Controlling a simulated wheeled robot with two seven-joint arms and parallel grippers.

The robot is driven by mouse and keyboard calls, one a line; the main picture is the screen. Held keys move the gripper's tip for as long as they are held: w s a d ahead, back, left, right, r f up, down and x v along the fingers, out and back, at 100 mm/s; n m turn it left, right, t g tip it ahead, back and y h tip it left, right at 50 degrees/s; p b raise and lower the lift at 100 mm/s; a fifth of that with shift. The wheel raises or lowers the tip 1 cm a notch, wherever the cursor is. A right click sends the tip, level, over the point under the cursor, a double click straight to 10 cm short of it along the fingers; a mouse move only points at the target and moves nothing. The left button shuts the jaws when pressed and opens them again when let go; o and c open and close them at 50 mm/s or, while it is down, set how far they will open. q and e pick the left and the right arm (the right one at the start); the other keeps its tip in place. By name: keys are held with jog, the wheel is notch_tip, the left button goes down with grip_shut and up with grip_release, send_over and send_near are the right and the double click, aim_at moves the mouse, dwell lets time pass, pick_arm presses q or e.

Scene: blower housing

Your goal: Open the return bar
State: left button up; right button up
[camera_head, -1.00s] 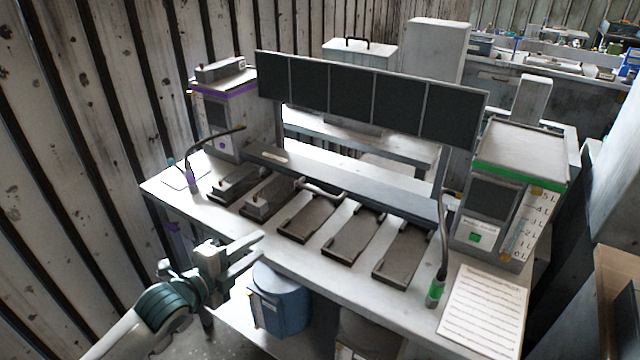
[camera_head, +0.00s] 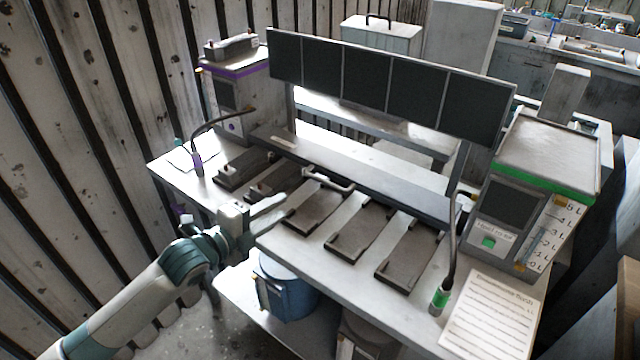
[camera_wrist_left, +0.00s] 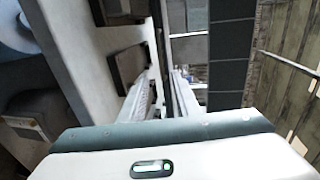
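A long grey bar (camera_head: 375,177) runs across the bench below the dark panels; I take it to be the return bar. A light curved handle (camera_head: 328,180) sits at its front edge, left of the middle. My left gripper (camera_head: 287,205) is over the bench's front left part, to the lower left of the handle and apart from it. Its two fingers are spread with nothing visible between them. In the left wrist view the fingers (camera_wrist_left: 163,98) also show apart, pointing along the bench. My right gripper is not in view.
Several dark trays (camera_head: 358,230) lie along the bench (camera_head: 300,262). A box with a green band (camera_head: 545,150) and a purple-banded box (camera_head: 238,75) stand at its ends. Thin bent stalks (camera_head: 452,250) rise near both ends. A blue bin (camera_head: 287,290) is below.

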aim_at(323, 182)
pick_arm(q)
jog(key=p+x, duration=0.3)
jog(key=x, duration=1.2)
jog(key=shift+w+d, duration=0.15)
jog(key=shift+w, duration=0.15)
jog(key=shift+p+x, duration=0.35)
jog(key=shift+x, duration=0.4)
grip_shut()
